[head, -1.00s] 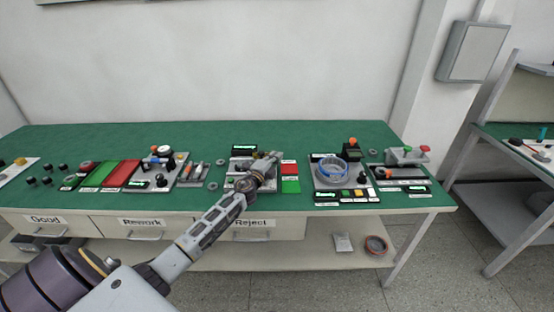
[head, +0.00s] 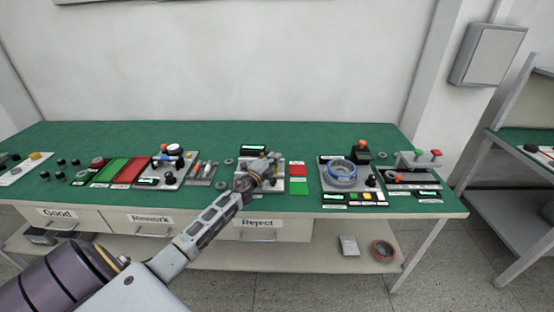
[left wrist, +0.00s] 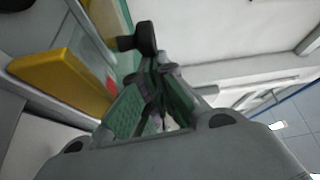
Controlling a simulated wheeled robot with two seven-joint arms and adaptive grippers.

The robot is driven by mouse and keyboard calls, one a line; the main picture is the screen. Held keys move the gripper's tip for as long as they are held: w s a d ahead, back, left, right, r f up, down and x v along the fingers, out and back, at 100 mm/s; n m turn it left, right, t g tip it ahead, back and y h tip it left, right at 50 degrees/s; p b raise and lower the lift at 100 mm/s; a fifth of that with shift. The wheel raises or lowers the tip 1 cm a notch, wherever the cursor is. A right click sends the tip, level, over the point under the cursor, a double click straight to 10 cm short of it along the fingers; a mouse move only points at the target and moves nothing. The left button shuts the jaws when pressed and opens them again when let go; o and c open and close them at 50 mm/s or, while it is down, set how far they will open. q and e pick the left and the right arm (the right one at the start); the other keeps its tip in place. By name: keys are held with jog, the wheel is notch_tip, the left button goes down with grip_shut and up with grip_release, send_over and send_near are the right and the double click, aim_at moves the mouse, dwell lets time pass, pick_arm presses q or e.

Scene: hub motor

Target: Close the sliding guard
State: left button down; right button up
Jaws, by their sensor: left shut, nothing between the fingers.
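My left gripper (head: 270,167) reaches in from the lower left over the middle bench station (head: 272,187), a grey plate with a lit display behind it. Its fingers are shut and empty, and they cover much of that station. In the left wrist view the fingers (left wrist: 158,95) point away from the camera. A yellow block (left wrist: 60,82) lies left of them and a black knob-like part (left wrist: 145,40) is near their tips. I cannot make out the sliding guard for certain, as the gripper hides much of the station. My right gripper is out of view.
The green bench (head: 225,135) holds other stations: a round blue-rimmed fixture (head: 342,173) to the right, and red and green pads (head: 125,172) to the left. Small red and green plates (head: 298,180) lie close by the gripper. Bare bench top runs along the back.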

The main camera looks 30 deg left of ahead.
pick_arm(q)
jog(key=s+a, duration=0.1)
jog(key=a, duration=0.1)
jog(key=s+a, duration=0.1)
jog(key=a, duration=0.1)
jog(key=s+a, duration=0.2)
jog(key=a, duration=0.1)
jog(key=shift+s+b, duration=0.1)
jog(key=shift+b, duration=0.3)
jog(key=shift+s+a, duration=0.1)
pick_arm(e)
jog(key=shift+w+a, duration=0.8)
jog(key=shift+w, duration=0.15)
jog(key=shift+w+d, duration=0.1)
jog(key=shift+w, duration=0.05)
